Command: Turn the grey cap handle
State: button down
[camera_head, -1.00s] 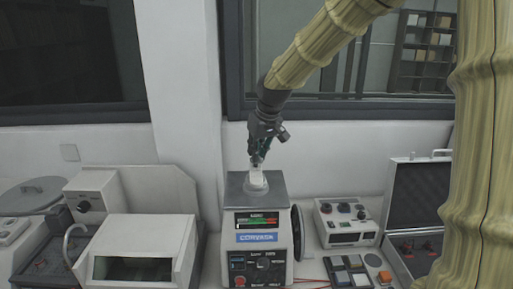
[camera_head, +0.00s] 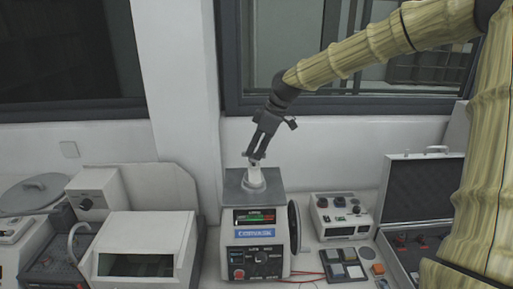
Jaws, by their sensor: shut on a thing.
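The mounting press (camera_head: 258,225) stands in the middle of the bench, with a display and knobs on its front. The light grey cap handle (camera_head: 255,174) stands upright on top of the press. My gripper (camera_head: 254,157) comes down from the upper right, tilted, with its fingertips at the top of the cap handle. It is shut on the cap handle, and the fingertips partly hide the handle's upper end.
A white machine with a dark window (camera_head: 135,265) stands left of the press. A wall and window are behind.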

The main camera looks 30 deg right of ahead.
jog(key=shift+s+f+n+g, duration=0.1)
jog(key=shift+f+n+g, duration=0.2)
jog(key=shift+n, duration=0.4)
jog(key=c, duration=1.5)
grip_release()
jog(key=shift+r, duration=0.1)
jog(key=shift+w+d+r, duration=0.1)
jog(key=shift+w, duration=0.1)
jog(key=shift+v, duration=3.65)
jog(key=shift+d, duration=0.15)
